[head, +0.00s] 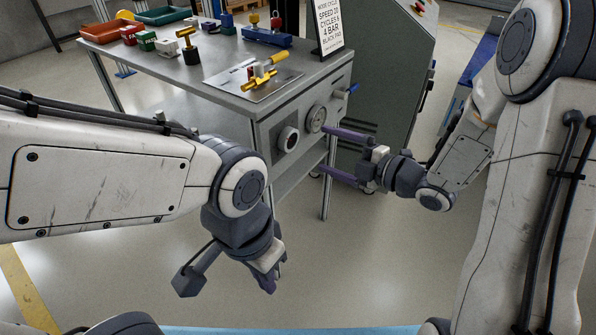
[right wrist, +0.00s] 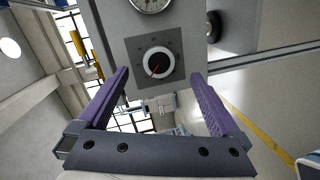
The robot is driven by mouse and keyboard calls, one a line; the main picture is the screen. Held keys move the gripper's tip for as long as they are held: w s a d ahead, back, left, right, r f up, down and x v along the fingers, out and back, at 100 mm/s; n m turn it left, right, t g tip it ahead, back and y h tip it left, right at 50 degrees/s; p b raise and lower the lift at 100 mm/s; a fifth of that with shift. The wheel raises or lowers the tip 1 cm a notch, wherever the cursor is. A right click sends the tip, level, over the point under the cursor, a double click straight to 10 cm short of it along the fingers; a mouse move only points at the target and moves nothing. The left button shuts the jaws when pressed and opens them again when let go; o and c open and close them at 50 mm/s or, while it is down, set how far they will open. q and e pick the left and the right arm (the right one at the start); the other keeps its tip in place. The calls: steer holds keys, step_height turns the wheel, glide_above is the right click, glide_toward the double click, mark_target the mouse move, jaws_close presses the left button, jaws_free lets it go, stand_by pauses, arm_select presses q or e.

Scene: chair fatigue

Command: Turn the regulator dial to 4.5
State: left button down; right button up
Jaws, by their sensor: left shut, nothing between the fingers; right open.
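The regulator dial (head: 288,139) is a round knob on a dark square plate on the bench's front panel. My right gripper (head: 321,148) is open, purple fingers pointing at the panel. In the right wrist view the dial appears between the fingertips (right wrist: 160,73), with no contact visible. My left gripper (head: 268,286) is shut and empty, low in front of the bench.
The grey bench (head: 215,85) carries a plate with a yellow-handled clamp (head: 262,76), small coloured blocks and trays (head: 105,31). A printed sign (head: 328,25) stands at its right corner. A blue-handled valve (head: 352,88) juts from the bench side. A grey cabinet (head: 385,75) stands behind.

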mark_target(292, 141)
arm_select(q)
step_height(292, 141, down, 5)
steer(key=b, duration=0.3)
arm_select(e)
steer(key=w+a, duration=0.1)
steer(key=a, duration=0.1)
steer(key=w+a+f+n+y, duration=0.1)
steer(key=w+a, duration=0.1)
steer(key=a, duration=0.1)
steer(key=w+a+y, duration=0.1)
steer(key=a, duration=0.1)
steer(key=shift+w+a+f+n, duration=0.15)
steer(key=shift+w+f+n, duration=0.05)
steer(key=shift+w+n, duration=0.1)
steer(key=c, duration=1.3)
